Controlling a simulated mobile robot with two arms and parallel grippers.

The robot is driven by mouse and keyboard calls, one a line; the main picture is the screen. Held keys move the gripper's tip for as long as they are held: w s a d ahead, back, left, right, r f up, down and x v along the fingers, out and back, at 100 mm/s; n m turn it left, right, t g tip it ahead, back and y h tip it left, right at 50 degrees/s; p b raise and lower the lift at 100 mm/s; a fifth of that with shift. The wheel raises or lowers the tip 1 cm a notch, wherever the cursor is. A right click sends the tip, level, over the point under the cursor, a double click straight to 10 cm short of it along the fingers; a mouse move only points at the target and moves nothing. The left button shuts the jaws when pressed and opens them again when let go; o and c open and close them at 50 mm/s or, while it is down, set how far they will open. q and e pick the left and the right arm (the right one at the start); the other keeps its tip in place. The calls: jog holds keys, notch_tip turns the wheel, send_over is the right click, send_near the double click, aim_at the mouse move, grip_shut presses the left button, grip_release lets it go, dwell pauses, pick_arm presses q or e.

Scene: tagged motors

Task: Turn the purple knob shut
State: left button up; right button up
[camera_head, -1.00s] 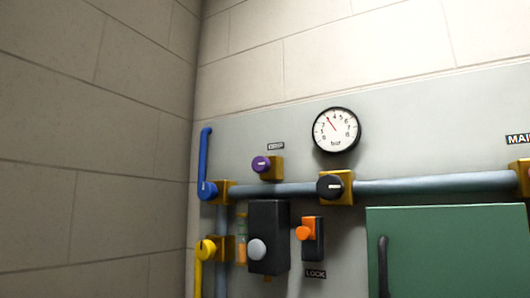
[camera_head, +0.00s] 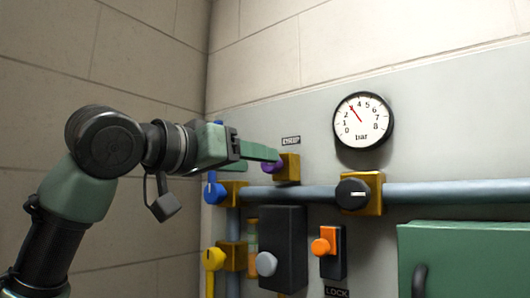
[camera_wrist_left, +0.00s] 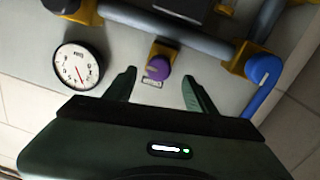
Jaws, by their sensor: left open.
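The purple knob (camera_wrist_left: 158,68) sits on a yellow valve block (camera_head: 288,168) on the grey wall panel, under a small label. In the head view my left gripper (camera_head: 272,157) reaches in from the left, and its fingers hide most of the knob. In the left wrist view the gripper (camera_wrist_left: 158,90) is open, with one finger on each side of the knob's line and the knob between and just beyond the fingertips. I cannot tell whether a finger touches it. My right gripper is not in view.
A horizontal pipe (camera_head: 420,193) runs below the knob, with a black knob (camera_head: 352,193) on it. A blue lever (camera_head: 213,189) and a yellow lever (camera_head: 213,262) are at left. A gauge (camera_head: 363,120), an orange switch (camera_head: 322,246) and a green cabinet (camera_head: 470,260) are at right.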

aim_at(267, 168)
pick_arm(q)
jog(key=p+x, duration=0.1)
jog(key=x, duration=0.3)
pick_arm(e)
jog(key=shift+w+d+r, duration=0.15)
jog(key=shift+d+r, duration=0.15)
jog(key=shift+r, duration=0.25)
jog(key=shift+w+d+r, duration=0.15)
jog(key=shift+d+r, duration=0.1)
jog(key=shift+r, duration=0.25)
pick_arm(q)
jog(key=shift+s, duration=0.1)
grip_shut()
